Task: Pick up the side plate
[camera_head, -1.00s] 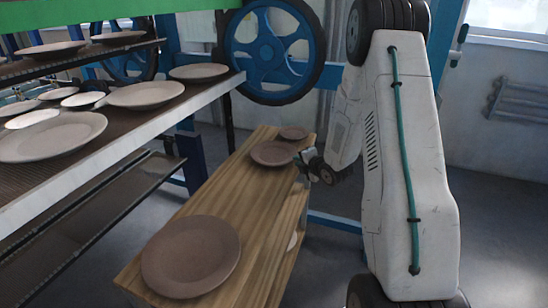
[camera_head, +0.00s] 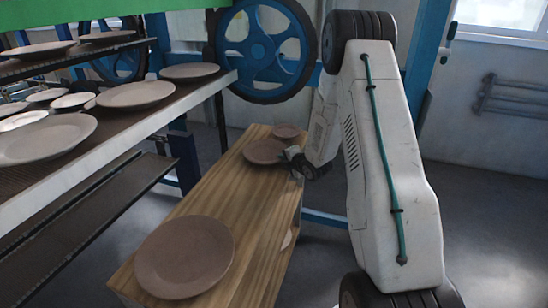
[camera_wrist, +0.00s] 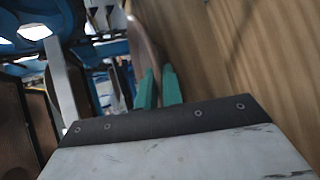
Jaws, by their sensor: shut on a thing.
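The side plate, a brownish round plate of middle size (camera_head: 262,152), is at the far part of the wooden table. My gripper (camera_head: 290,154) is at its right rim. In the wrist view the green fingers of my gripper (camera_wrist: 158,88) are closed on the rim of this plate (camera_wrist: 146,45), which shows nearly edge-on beside the wood. I cannot tell whether the plate is clear of the table.
A smaller plate (camera_head: 286,130) lies just behind, and a large plate (camera_head: 185,257) lies at the near end of the wooden table (camera_head: 232,205). A rack (camera_head: 150,125) with several plates stands on the left. A blue wheel (camera_head: 262,50) is behind.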

